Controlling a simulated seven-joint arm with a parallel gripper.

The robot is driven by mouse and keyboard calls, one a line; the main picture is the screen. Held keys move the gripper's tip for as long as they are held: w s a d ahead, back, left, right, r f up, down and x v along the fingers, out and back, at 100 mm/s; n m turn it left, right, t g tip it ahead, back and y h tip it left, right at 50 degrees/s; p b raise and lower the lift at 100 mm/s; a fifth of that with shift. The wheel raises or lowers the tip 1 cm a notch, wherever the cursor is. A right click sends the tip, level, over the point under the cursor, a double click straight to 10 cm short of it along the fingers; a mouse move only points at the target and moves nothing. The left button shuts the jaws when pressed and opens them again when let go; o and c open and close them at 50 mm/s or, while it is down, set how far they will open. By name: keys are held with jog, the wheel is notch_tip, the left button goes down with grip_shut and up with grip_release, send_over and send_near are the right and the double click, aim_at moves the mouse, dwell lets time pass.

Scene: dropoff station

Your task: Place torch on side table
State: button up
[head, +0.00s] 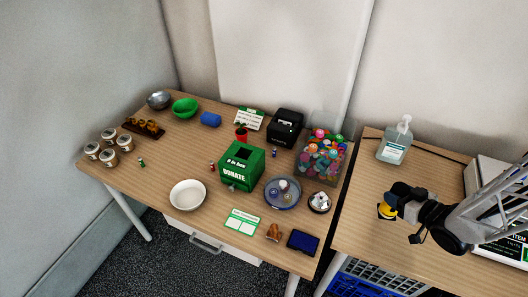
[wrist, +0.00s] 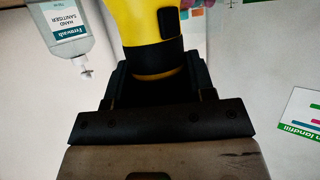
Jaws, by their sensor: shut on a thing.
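The torch (wrist: 150,28), yellow with a black band and button, is held between the black jaws of my gripper (wrist: 155,85) in the wrist view. In the head view a yellow bit of the torch (head: 386,211) shows at the end of my gripper (head: 392,207); the rest is hidden by it. My gripper is over the left part of the right-hand wooden table (head: 365,235); its height above the top is hard to tell. A larger wooden table (head: 165,175) stands to the left. The frames do not name which is the side table.
A hand sanitizer bottle (head: 394,142) stands at the back of the right table, and a white box (head: 485,185) at its right. The left table holds a green donation box (head: 242,167), a bin of colourful items (head: 322,157), bowls and jars. Blue and white crates sit below.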

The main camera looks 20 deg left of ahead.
jog(key=shift+r, duration=0.1)
notch_tip(320, 180, up, 16)
jog(key=w+a+r+n+g+y, duration=0.1)
jog(key=w+a+n+g, duration=0.1)
jog(key=w+a, duration=0.5)
jog(key=w+a+r+n+g+y, duration=0.15)
jog(key=w+a, duration=0.25)
jog(key=a, duration=0.6)
jog(key=w+a+n+g, duration=0.3)
jog(key=a+g, duration=0.1)
jog(key=a, duration=1.7)
jog(key=s+a+f+n+g, duration=0.15)
jog(key=s+a, duration=0.25)
jog(key=a, duration=1.2)
jog(key=s+a+f+n+g, duration=0.1)
jog(key=s+a+n+g, duration=0.3)
jog(key=a, duration=1.3)
notch_tip(320, 180, down, 11)
jog(key=s+m, duration=0.1)
jog(key=shift+t, duration=0.3)
